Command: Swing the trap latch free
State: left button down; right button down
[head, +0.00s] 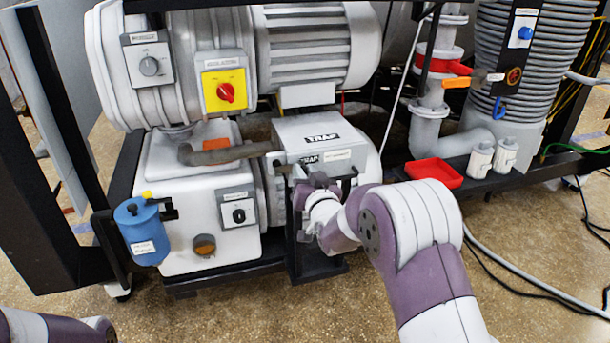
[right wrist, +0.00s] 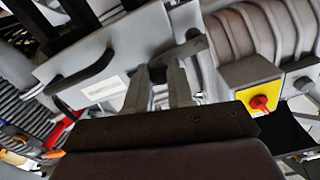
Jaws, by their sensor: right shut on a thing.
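The trap (head: 300,130) is a pale grey box with TRAP labels, low in the middle of the head view. My right gripper (head: 318,181) is at the trap's front face. In the right wrist view its fingers (right wrist: 160,82) are closed around the dark end of the lever, and the grip itself is partly hidden. Only a piece of my left arm shows at the lower left of the head view; its gripper is outside the picture.
A black bar handle (right wrist: 82,80) is on the trap front beside the latch. A white pump with a blue canister (head: 143,232) stands at the left. A red tray (head: 434,170) lies at the right. Black frame posts bound the left side; the floor in front is open.

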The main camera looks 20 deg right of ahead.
aim_at(289, 160)
jog(key=n, duration=0.1)
jog(key=r+n, duration=0.1)
jog(key=n, duration=0.2)
jog(key=shift+a+r+p, duration=0.3)
jog(key=shift+r, duration=0.1)
jog(key=a+n, duration=0.1)
jog(key=n, duration=0.2)
jog(key=a+r+n, duration=0.1)
jog(key=n, duration=0.2)
jog(key=a+r+n+p, duration=0.1)
jog(key=n, duration=0.2)
jog(key=shift+r, duration=0.25)
jog(key=shift+s+a+n+p, duration=0.1)
jog(key=shift+a+n+p, duration=0.25)
jog(key=shift+n, duration=0.65)
jog(key=shift+a+n+p, duration=0.2)
jog(key=shift+a+n, duration=0.2)
jog(key=shift+n, duration=0.6)
jog(key=c, duration=1)
grip_release()
